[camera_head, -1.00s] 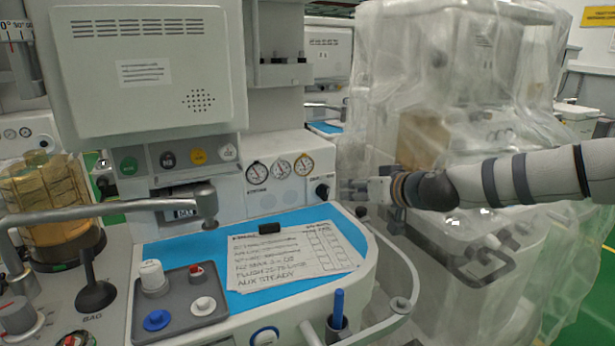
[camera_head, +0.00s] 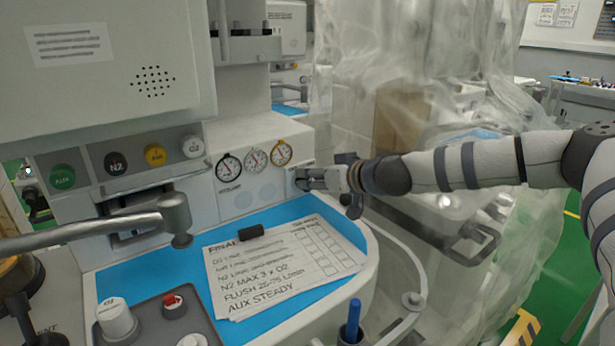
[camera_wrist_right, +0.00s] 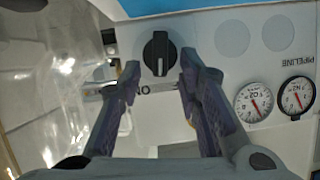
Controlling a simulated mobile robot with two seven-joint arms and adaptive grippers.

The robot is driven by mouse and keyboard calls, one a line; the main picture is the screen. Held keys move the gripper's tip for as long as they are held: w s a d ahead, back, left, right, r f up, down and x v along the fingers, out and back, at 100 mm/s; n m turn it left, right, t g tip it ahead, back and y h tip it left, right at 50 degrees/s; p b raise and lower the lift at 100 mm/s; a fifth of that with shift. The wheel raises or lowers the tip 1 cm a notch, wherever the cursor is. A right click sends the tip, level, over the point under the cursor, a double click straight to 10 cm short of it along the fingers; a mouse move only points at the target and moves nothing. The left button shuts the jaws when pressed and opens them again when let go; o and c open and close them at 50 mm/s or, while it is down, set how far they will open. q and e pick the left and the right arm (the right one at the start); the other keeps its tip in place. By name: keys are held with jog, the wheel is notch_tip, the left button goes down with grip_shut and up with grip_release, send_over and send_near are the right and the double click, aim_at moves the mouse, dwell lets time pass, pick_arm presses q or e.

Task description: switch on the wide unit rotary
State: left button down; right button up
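The rotary is a black knob (camera_wrist_right: 159,53) with a pale pointer line, on the white front panel of the anaesthesia unit (camera_head: 262,133). In the wrist view its line runs straight up and down the picture. My right gripper (camera_wrist_right: 160,72) is open, one finger on each side of the knob's lower part; I cannot tell whether they touch it. In the head view my right gripper (camera_head: 318,180) reaches in from the right to the panel beside the gauges and mostly hides the knob. My left gripper is out of view.
Round gauges (camera_head: 255,160) sit left of the knob. A blue worktop (camera_head: 170,267) with a written sheet (camera_head: 283,262) lies below. A metal rod (camera_head: 90,233) crosses at left. A plastic-draped unit (camera_head: 440,70) stands close behind my right arm.

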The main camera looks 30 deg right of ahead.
jog(key=shift+s, duration=0.1)
grip_shut()
jog(key=shift+d+f+m+y, duration=0.2)
jog(key=shift+m+y, duration=0.1)
jog(key=shift+m, duration=0.1)
jog(key=m+y+b, duration=0.1)
jog(key=m+b, duration=0.1)
jog(key=shift+d+f+m+y+b, duration=0.35)
jog(key=shift+d+m+y, duration=0.05)
jog(key=shift+r, duration=0.4)
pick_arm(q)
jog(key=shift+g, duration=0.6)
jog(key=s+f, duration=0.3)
pick_arm(e)
grip_release()
notch_tip(320, 180, up, 10)
